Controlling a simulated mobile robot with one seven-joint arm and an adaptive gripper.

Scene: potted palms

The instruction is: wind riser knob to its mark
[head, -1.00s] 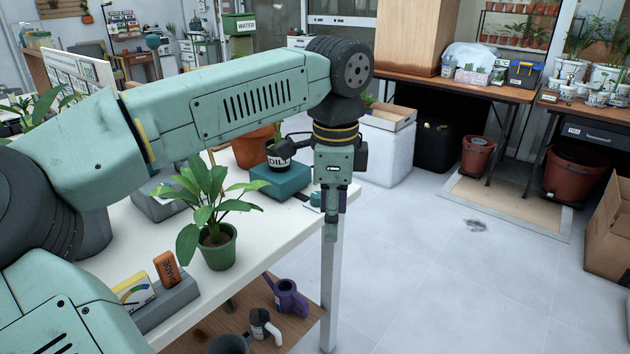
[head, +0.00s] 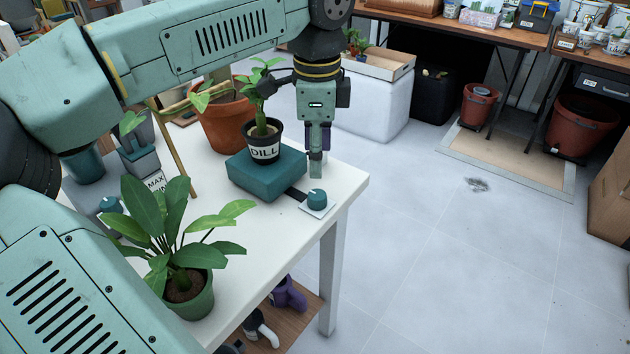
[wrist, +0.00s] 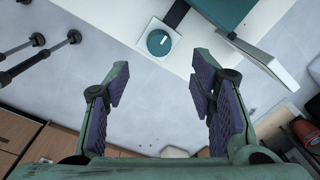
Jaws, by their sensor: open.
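The riser (head: 262,176) is a teal block on the white table, bearing a black pot labelled DILL (head: 265,148). A dark strip joins it to a white plate with a round teal knob (head: 317,198) near the table's corner. The knob also shows in the wrist view (wrist: 159,42), with a pale line on its top. My gripper (head: 316,172) points down, apart from the knob, above and behind it in the head view. In the wrist view my open, empty gripper (wrist: 160,95) has its purple-padded fingers spread below the knob. I cannot make out the knob's mark.
A green-potted plant (head: 190,285) stands at the table's front, and a terracotta pot (head: 222,125) behind the riser. Another teal knob (head: 110,204) and a MAX label (head: 156,184) are at left.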

